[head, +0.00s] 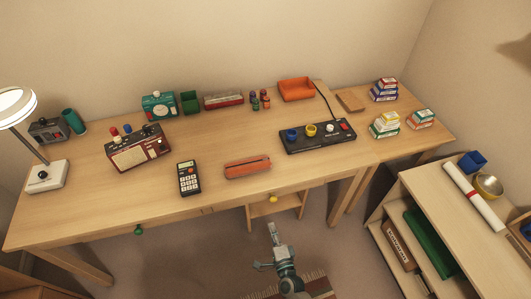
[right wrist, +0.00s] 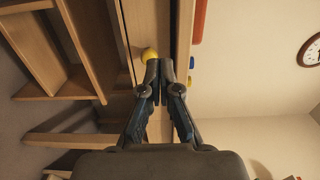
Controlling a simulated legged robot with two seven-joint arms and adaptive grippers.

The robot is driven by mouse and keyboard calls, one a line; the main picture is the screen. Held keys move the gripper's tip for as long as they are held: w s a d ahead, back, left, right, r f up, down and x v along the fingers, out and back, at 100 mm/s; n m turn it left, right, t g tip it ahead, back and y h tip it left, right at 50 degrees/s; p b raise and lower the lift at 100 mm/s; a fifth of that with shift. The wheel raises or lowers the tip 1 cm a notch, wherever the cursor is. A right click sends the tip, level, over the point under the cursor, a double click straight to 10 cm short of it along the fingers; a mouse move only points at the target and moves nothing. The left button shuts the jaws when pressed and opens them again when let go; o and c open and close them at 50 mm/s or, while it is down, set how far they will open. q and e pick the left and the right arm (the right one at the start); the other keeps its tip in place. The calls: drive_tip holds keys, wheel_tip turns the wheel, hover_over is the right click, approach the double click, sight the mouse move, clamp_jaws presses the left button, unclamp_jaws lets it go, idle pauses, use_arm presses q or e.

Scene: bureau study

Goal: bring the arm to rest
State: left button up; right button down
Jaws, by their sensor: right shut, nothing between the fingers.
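My right gripper (head: 273,232) is in front of the desk, above the floor, and its fingers point toward the desk's front edge. In the right wrist view my right gripper (right wrist: 160,66) is shut and empty, with its fingertips close together. A yellow drawer knob (right wrist: 149,54) appears just beyond the fingertips in that view; I cannot tell whether they touch. In the head view the yellow knob (head: 273,198) is on the desk front, a little above the fingertips in the picture. My left gripper is not in view.
The wooden desk (head: 225,143) holds a radio (head: 138,149), a calculator (head: 189,178), a red-orange case (head: 247,167), a black control panel (head: 317,136) and small boxes. A low shelf (head: 470,222) stands at the right. A lamp (head: 45,175) is at the left.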

drive_tip(key=s+d+f+n+g+p, duration=0.2)
drive_tip(key=s+d+f+n+g, duration=0.1)
drive_tip(key=s+f+n+g, duration=0.35)
drive_tip(key=s+d+f+n+g+p, duration=0.25)
drive_tip(key=s+f+n, duration=0.25)
drive_tip(key=s+f, duration=0.3)
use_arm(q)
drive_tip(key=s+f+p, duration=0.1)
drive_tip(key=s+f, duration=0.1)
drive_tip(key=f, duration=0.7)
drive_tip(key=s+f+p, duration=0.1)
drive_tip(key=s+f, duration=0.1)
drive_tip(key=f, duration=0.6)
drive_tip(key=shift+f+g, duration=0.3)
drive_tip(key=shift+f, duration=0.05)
use_arm(e)
drive_tip(key=s+d+f+n+g+h, duration=0.2)
drive_tip(key=s+d+f+g, duration=0.1)
drive_tip(key=s+d, duration=0.3)
drive_tip(key=s+d+f+n+g+h, duration=0.2)
drive_tip(key=s+d+f, duration=0.4)
drive_tip(key=s, duration=0.4)
drive_tip(key=shift+s+d+f+n+g+h, duration=0.15)
drive_tip(key=shift+d+n+g+h, duration=0.35)
drive_tip(key=shift+n+g, duration=0.35)
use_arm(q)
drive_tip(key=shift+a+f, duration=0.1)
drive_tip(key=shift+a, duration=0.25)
use_arm(e)
drive_tip(key=shift+a, duration=0.25)
